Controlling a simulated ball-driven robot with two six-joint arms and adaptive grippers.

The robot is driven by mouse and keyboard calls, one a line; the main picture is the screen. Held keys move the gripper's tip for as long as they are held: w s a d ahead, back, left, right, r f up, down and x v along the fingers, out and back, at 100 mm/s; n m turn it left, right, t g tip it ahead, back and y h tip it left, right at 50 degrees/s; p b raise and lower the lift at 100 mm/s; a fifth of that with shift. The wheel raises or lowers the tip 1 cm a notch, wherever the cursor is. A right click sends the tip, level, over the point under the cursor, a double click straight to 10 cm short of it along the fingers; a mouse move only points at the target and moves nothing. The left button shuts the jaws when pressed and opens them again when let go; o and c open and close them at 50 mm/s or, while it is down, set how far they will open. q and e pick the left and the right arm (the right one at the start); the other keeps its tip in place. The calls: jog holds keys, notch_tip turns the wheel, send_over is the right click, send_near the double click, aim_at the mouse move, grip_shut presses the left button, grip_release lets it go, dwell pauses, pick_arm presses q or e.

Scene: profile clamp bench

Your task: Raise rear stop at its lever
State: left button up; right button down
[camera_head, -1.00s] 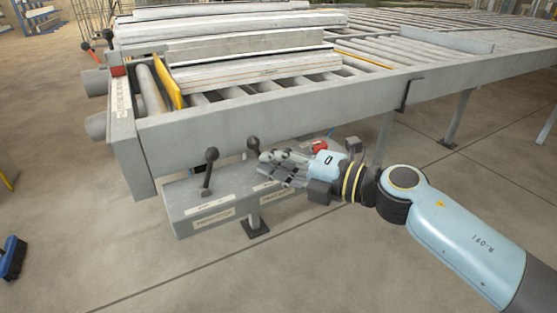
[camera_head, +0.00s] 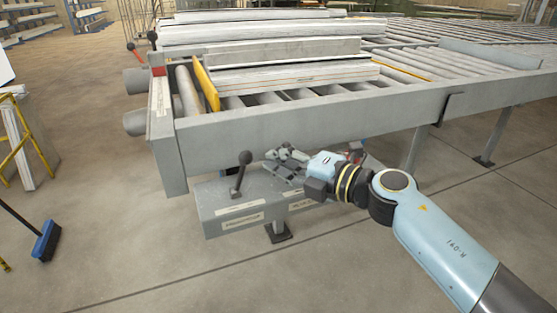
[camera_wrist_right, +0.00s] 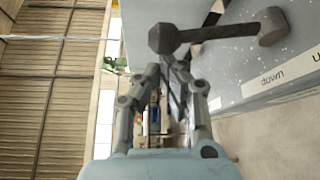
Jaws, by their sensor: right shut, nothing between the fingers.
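A grey control box (camera_head: 222,203) sits under the near edge of the roller table. A black-knobbed lever (camera_head: 241,172) stands at its left part, leaning slightly. My right gripper (camera_head: 276,160) is shut and empty over the box's right part, right of that lever. It hides the second lever in the head view. Which lever is the rear stop I cannot tell.
The roller table's thick grey side beam (camera_head: 300,130) runs just above and behind the gripper. Grey profiles (camera_head: 290,75) lie on the rollers, by a yellow stop plate (camera_head: 205,82).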

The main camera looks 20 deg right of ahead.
jog(key=shift+d+r+m, duration=0.2)
jog(key=shift+d+m, duration=0.2)
jog(key=shift+d+r+m+t+y+b, duration=0.15)
jog(key=shift+d+m+t+y+b, duration=0.15)
jog(key=shift+d+m+t+b, duration=0.25)
jog(key=d+m+b, duration=0.1)
jog(key=d+m+t, duration=0.1)
jog(key=m+b, duration=0.1)
jog(key=shift+w+d+r+m+t+y+b, duration=0.1)
jog(key=shift+d+r+m+t+y+b, duration=0.2)
jog(key=shift+d+b, duration=0.1)
jog(key=shift+d+r+m, duration=0.2)
jog(key=shift+d+m, duration=0.15)
jog(key=shift+d, duration=0.55)
